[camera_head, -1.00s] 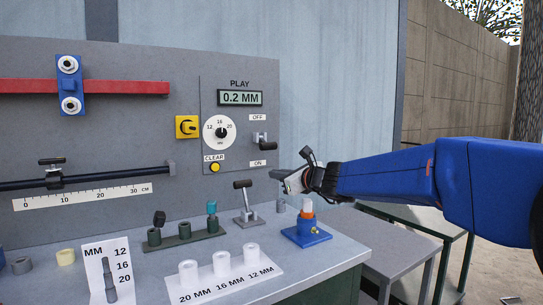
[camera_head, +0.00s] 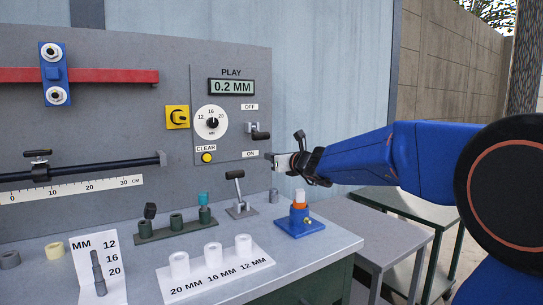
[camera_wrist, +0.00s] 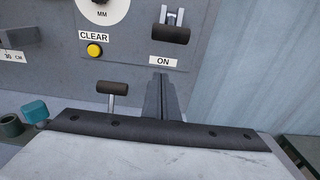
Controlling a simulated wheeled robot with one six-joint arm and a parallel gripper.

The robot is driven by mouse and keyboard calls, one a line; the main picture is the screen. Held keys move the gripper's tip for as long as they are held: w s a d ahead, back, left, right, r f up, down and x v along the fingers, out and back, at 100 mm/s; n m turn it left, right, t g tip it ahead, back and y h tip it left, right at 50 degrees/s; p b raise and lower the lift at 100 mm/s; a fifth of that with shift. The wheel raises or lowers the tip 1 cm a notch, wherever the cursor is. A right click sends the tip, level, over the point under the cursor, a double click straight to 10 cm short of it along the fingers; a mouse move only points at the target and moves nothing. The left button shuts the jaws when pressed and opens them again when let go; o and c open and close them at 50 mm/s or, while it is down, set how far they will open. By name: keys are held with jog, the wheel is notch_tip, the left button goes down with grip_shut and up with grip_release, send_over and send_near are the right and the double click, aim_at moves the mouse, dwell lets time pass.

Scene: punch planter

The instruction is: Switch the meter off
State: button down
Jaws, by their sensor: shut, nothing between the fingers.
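The meter is a grey panel with a display (camera_head: 232,87) reading 0.2 MM under the word PLAY. Its switch is a lever with a dark grip (camera_head: 260,134), between the OFF label (camera_head: 249,106) above and the ON label (camera_head: 250,154) below. The grip hangs low, nearer ON. In the wrist view the lever grip (camera_wrist: 170,35) is just above the ON label (camera_wrist: 163,61). My gripper (camera_head: 273,160) is shut and empty, right of and below the lever, apart from it. Its fingers (camera_wrist: 161,97) show below the ON label in the wrist view.
A round dial (camera_head: 212,122), a yellow CLEAR button (camera_head: 207,157) and a yellow knob (camera_head: 177,117) are left of the lever. Below, a small lever stand (camera_head: 238,195), a blue holder (camera_head: 302,219) and white cylinders (camera_head: 212,255) stand on the bench. Air right of the panel is free.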

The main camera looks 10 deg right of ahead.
aim_at(258, 132)
jog(key=r+x, duration=0.1)
jog(key=x, duration=0.7)
jog(key=shift+s+d+r, duration=0.1)
jog(key=shift+s+r, duration=0.2)
jog(key=shift+r, duration=0.4)
jog(key=shift+s+d+r, duration=0.1)
jog(key=shift+s+r, duration=0.25)
jog(key=shift+r, duration=0.35)
